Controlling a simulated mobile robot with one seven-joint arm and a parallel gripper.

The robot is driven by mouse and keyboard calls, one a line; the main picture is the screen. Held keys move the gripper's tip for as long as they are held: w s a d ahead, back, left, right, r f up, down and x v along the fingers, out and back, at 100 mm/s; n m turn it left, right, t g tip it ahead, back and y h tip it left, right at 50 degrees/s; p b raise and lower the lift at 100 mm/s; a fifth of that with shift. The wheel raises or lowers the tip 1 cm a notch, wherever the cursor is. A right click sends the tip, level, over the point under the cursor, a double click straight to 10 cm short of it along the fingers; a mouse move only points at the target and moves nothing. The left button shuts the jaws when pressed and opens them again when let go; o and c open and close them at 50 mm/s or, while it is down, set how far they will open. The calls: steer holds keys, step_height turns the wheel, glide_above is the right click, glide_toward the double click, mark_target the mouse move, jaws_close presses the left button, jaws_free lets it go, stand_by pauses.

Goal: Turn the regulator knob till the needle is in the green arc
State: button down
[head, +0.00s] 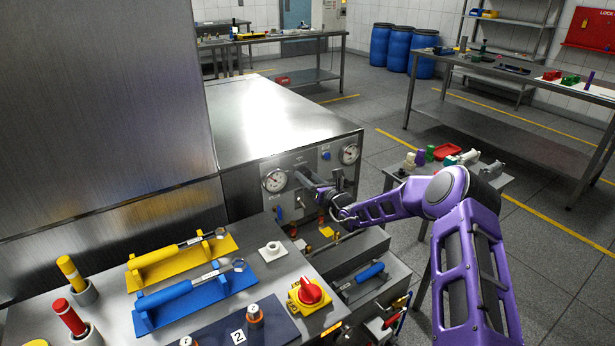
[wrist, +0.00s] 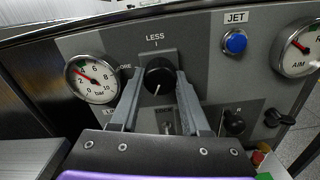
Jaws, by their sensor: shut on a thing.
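The regulator knob (wrist: 159,74) is black and round with a pale pointer line, on a grey panel under the word LESS. My gripper (wrist: 157,88) is shut on it, one grey finger on each side; the line points nearly straight down. A round white bar gauge (wrist: 92,80) is left of the knob. Its red needle points up and left, close to a small green patch; I cannot tell whether it is inside the arc. In the head view the gauge (head: 274,180) is small, and my gripper (head: 318,188) hides the knob.
A blue JET button (wrist: 235,42) and a second gauge (wrist: 298,48) marked AIM sit to the right on the panel. Black knobs (wrist: 233,122) are below. A bench with yellow and blue handled tools (head: 190,290) and a red switch (head: 310,291) stands in front.

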steer(key=shift+m+p, duration=0.55)
steer(key=shift+m, duration=1.65)
steer(key=shift+f, duration=0.1)
steer(key=shift+c, duration=1.9)
jaws_free()
steer(key=p+v, duration=0.2)
steer(key=v, duration=1.5)
steer(key=shift+s, duration=0.25)
